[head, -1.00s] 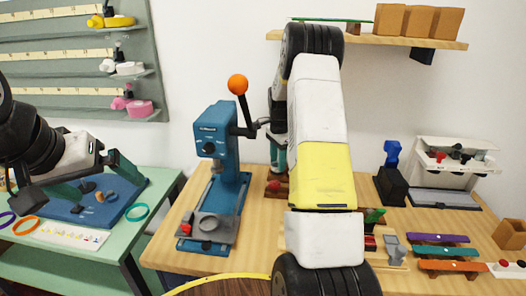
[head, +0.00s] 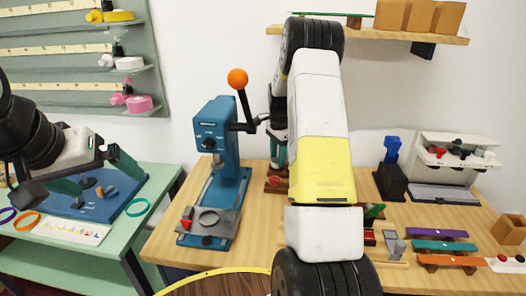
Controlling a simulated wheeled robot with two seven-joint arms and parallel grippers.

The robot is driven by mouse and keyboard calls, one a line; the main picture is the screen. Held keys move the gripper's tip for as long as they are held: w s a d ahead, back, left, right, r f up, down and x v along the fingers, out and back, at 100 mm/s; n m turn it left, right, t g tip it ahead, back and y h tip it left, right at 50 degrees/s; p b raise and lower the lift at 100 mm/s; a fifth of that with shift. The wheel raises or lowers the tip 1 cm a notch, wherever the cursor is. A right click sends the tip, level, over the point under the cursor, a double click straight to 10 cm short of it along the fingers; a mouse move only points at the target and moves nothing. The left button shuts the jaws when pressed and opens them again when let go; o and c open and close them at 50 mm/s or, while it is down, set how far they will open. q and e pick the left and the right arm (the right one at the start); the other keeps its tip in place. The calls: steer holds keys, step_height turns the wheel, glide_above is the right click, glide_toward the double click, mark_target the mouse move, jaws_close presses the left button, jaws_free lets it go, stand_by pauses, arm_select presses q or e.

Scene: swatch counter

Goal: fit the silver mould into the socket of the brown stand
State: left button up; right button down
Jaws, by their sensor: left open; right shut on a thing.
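The brown stand (head: 277,185) is on the wooden counter, right of the blue press and partly covered by my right arm. My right gripper (head: 276,160) is just above the stand, pointing down, mostly behind my arm. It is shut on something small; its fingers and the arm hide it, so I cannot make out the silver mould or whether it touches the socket. The socket is also hidden. My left gripper (head: 84,182) is open and empty over the green table at left.
The blue press (head: 216,150) with an orange-knobbed lever (head: 238,79) stands close left of the stand. Coloured strips (head: 437,232), a blue-and-black device (head: 391,170) and a white rack (head: 458,145) are at right. A shelf (head: 370,36) hangs above.

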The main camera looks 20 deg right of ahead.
steer(key=shift+f, duration=0.6)
stand_by(0.6)
steer(key=c, duration=0.7)
jaws_free()
steer(key=shift+r, duration=0.1)
step_height(320, 180, up, 8)
steer(key=shift+f, duration=0.2)
steer(key=shift+s, duration=0.15)
